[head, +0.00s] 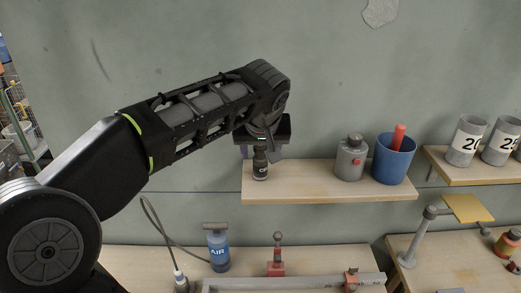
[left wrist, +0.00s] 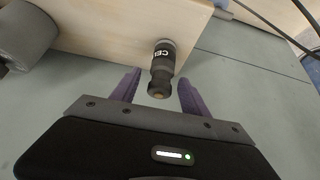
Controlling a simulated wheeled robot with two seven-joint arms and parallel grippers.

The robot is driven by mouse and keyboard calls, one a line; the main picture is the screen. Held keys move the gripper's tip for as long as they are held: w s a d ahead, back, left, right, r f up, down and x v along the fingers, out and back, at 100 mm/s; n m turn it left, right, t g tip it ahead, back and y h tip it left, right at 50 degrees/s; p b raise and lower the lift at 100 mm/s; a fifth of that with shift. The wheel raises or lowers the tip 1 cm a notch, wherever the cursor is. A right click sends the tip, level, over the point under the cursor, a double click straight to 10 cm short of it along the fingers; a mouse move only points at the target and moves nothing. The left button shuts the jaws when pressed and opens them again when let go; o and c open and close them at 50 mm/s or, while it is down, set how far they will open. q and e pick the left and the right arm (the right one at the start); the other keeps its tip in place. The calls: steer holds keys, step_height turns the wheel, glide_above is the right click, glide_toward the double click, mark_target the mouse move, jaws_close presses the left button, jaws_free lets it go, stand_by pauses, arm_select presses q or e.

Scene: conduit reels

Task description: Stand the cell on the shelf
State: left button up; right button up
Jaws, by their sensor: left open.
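The cell (head: 260,163) is a small dark cylinder with a white-lettered label. It stands upright at the left end of the wooden shelf (head: 320,194). In the left wrist view the cell (left wrist: 161,68) shows its narrower end toward the camera, with the shelf (left wrist: 110,25) behind it. My left gripper (head: 264,152) is just above and around the top of the cell. In the left wrist view my left gripper (left wrist: 158,90) has its purple fingers apart, one on each side of the cell, with gaps visible. My right gripper is not in view.
A grey canister (head: 350,160) and a blue cup (head: 394,160) with a red stick stand farther right on the shelf. Below are a workbench (head: 330,258), a blue AIR bottle (head: 218,250) and a red-based tool (head: 276,262). The shelf between cell and canister is clear.

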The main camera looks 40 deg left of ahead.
arm_select(q)
steer(key=shift+r, duration=0.2)
steer(key=p+v, duration=0.1)
steer(key=v, duration=1.1)
steer(key=shift+w, duration=0.1)
